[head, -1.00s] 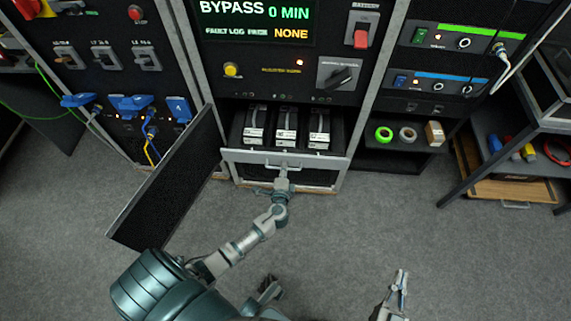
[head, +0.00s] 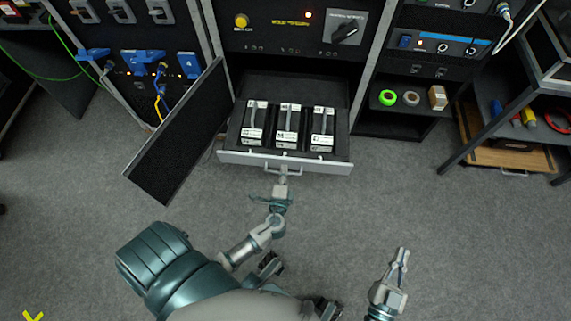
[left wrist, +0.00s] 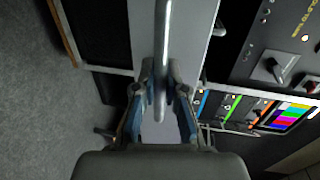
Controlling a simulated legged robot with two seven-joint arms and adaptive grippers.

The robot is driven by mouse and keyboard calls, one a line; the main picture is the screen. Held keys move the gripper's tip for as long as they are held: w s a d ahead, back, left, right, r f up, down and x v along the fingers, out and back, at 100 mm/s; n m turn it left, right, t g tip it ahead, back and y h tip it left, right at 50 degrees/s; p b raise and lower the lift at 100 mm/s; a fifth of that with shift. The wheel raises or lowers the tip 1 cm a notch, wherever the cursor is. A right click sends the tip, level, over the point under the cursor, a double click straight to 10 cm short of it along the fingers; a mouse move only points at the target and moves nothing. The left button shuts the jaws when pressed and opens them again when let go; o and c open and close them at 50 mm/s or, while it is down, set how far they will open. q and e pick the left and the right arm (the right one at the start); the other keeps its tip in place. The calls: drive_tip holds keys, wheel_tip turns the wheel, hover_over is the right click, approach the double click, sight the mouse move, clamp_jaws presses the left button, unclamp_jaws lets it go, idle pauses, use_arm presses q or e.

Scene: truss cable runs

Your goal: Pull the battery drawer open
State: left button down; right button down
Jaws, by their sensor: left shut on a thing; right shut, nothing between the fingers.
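The battery drawer (head: 232,157) stands pulled out of the middle rack in the head view. Three dark battery modules (head: 289,125) with white labels and grey straps sit side by side in it. A bar handle (head: 270,169) runs along its pale front panel. My left gripper (head: 283,178) is shut on the handle. In the left wrist view its fingers (left wrist: 160,95) close around the handle bar (left wrist: 161,45), with the pale front panel (left wrist: 190,40) behind. My right gripper (head: 402,256) is shut and empty, low over the floor at the right, away from the drawer.
A dark hinged door panel (head: 180,135) stands open left of the drawer. At the right, a shelf holds green tape (head: 387,97), grey tape (head: 411,98) and a small box (head: 438,97). A dark table (head: 500,130) stands further right.

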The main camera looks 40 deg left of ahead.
use_arm(q)
drive_tip(key=shift+s+f, duration=0.25)
drive_tip(key=shift+s, duration=0.35)
use_arm(e)
drive_tip(key=shift+s, duration=0.1)
drive_tip(key=shift+f, duration=0.1)
use_arm(q)
drive_tip(key=c, duration=1.4)
unclamp_jaws()
drive_tip(key=shift+o, duration=0.9)
drive_tip(key=shift+w+a, duration=0.1)
use_arm(e)
drive_tip(key=shift+a, duration=0.3)
use_arm(q)
drive_tip(key=v, duration=1.2)
use_arm(e)
drive_tip(key=shift+d, duration=0.15)
use_arm(q)
drive_tip(key=shift+w, duration=0.15)
